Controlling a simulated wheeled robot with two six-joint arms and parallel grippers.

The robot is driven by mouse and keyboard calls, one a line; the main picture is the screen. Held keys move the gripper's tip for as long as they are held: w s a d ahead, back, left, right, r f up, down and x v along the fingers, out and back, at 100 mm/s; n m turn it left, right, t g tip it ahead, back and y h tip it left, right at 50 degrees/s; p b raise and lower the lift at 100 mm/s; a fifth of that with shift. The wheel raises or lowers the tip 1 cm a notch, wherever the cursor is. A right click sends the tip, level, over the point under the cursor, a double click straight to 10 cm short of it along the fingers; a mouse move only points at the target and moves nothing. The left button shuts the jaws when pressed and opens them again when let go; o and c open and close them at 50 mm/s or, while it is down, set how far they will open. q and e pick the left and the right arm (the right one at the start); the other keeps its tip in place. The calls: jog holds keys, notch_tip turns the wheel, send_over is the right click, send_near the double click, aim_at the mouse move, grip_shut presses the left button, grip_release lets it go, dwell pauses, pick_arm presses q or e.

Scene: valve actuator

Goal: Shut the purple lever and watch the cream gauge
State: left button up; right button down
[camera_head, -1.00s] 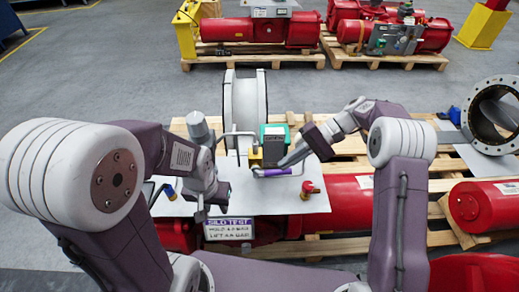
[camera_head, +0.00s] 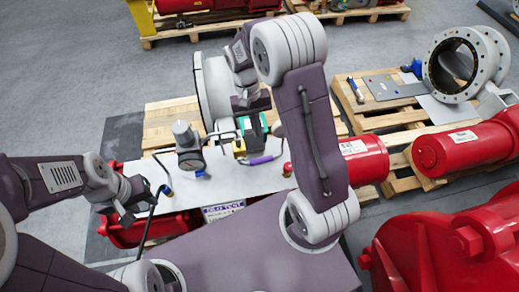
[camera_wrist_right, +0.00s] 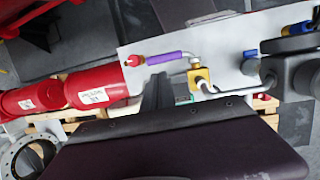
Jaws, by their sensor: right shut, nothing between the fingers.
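The purple lever (camera_head: 262,160) points right from a yellow valve body (camera_head: 239,149) on the pale panel. In the right wrist view the purple lever (camera_wrist_right: 164,58) lies left of the yellow valve body (camera_wrist_right: 200,76), with a red-tipped fitting (camera_wrist_right: 134,61) at its left. A grey round housing (camera_head: 186,140), perhaps the gauge, stands left of the valve; no dial face shows. My right gripper (camera_head: 252,105) is shut and empty, behind the lever near the green-topped box (camera_head: 250,125), apart from the lever. My left gripper (camera_head: 128,212) is at the panel's left; its jaws are unclear.
A lettered sign (camera_head: 223,211) hangs at the panel's front edge. A large pale wheel (camera_head: 212,90) stands behind the valve. Red cylinders (camera_head: 465,145) and a flanged pipe ring (camera_head: 455,62) lie to the right. Grey floor (camera_head: 60,100) is clear at the left.

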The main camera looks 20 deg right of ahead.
aim_at(263, 158)
jog(key=p+x, duration=0.1)
jog(key=x, duration=0.8)
jog(key=shift+f, duration=0.3)
jog(key=shift+s+a+f, duration=0.1)
jog(key=shift+s+f, duration=0.05)
jog(key=shift+f, duration=0.3)
